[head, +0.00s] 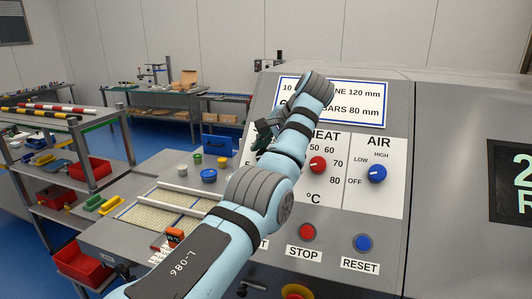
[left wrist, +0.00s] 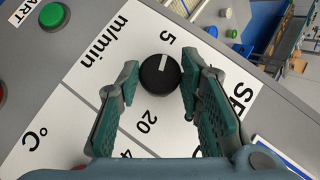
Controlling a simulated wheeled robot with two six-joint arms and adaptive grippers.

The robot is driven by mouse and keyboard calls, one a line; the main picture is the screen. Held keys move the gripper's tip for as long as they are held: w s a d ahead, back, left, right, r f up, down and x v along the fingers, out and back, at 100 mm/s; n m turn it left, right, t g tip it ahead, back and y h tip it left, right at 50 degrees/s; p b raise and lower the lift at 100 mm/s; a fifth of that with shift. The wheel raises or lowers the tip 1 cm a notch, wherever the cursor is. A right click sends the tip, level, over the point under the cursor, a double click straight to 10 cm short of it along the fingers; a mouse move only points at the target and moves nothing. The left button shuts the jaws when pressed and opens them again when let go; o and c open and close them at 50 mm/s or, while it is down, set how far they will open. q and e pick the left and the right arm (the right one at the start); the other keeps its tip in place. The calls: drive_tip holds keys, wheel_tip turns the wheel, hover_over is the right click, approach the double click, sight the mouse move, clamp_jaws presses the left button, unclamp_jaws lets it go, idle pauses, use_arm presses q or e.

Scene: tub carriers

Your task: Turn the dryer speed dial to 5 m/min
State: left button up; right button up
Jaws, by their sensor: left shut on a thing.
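The speed dial (left wrist: 159,74) is a round black knob with a white pointer mark, seen in the left wrist view. Its mark points up toward the printed 5; 20 is printed below it and m/min to its left. My left gripper (left wrist: 160,84) has one finger on each side of the dial and is shut on it. In the head view my left gripper (head: 263,134) is at the sloped panel, left of the HEAT scale. My arm hides the dial and most of the speed label there. My right gripper does not show.
The panel also carries a red HEAT dial (head: 318,165), a blue AIR dial (head: 377,173), a red STOP button (head: 307,232), a blue RESET button (head: 363,242) and a green START button (left wrist: 54,17). Left of it, a bench holds small tubs (head: 209,175) and a mesh belt (head: 158,212).

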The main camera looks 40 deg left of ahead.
use_arm(q)
drive_tip(key=shift+d+f, duration=0.1)
drive_tip(key=shift+f, duration=0.05)
drive_tip(key=o, duration=0.9)
drive_tip(key=shift+o, duration=1.3)
drive_tip(key=shift+w, duration=0.1)
drive_tip(key=shift+r, duration=0.25)
drive_tip(key=v, duration=0.7)
drive_tip(key=shift+f, duration=0.1)
